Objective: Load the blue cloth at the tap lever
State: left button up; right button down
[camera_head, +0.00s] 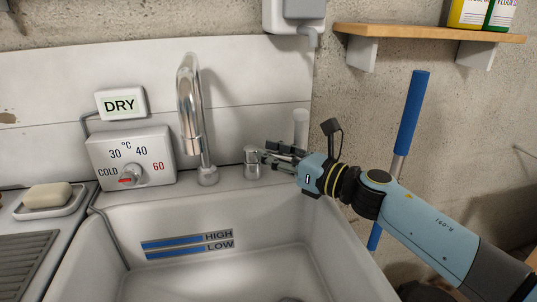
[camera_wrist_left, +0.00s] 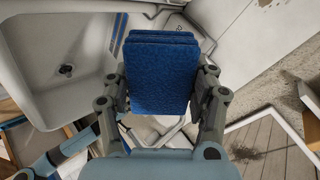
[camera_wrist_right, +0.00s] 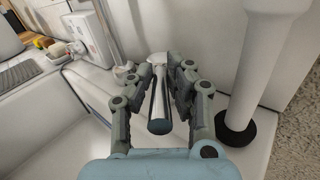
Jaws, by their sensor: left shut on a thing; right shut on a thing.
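The tap lever (camera_head: 253,160) stands at the back right of the sink, to the right of the chrome spout (camera_head: 190,110). My right gripper (camera_head: 270,155) reaches it from the right and is shut on it. In the right wrist view the lever's metal handle (camera_wrist_right: 159,105) lies between the two fingers. The blue cloth (camera_wrist_left: 160,72) is a folded, thick pad in the left wrist view. My left gripper (camera_wrist_left: 160,95) is shut on it, one finger on each side. The left gripper and the cloth do not show in the head view.
The white sink (camera_head: 220,220) has blue HIGH and LOW marks. A temperature dial box (camera_head: 132,158) and a DRY sign (camera_head: 120,103) are at the back left. A soap dish (camera_head: 50,203) stands at the left. A white post (camera_wrist_right: 250,70) stands close to the right gripper.

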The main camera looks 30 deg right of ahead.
pick_arm(q)
jog(key=shift+r+p, duration=0.7)
jog(key=shift+r, duration=0.1)
pick_arm(e)
jog(key=m+h, duration=0.1)
jog(key=a+t+h, duration=0.1)
jog(key=shift+s+r+m+h, duration=0.2)
jog(key=shift+m+h, duration=0.1)
jog(key=shift+m, duration=0.1)
pick_arm(q)
jog(key=shift+r, duration=0.1)
pick_arm(e)
jog(key=shift+a+f+m+h, duration=0.15)
jog(key=shift+m+h, duration=0.45)
jog(key=shift+h, duration=0.5)
jog(key=c, duration=1.3)
grip_release()
jog(key=shift+s, duration=0.1)
jog(key=s, duration=0.4)
jog(key=s+d, duration=0.1)
jog(key=s, duration=0.2)
jog(key=s+d, duration=0.1)
jog(key=s, duration=0.3)
jog(key=shift+s, duration=0.35)
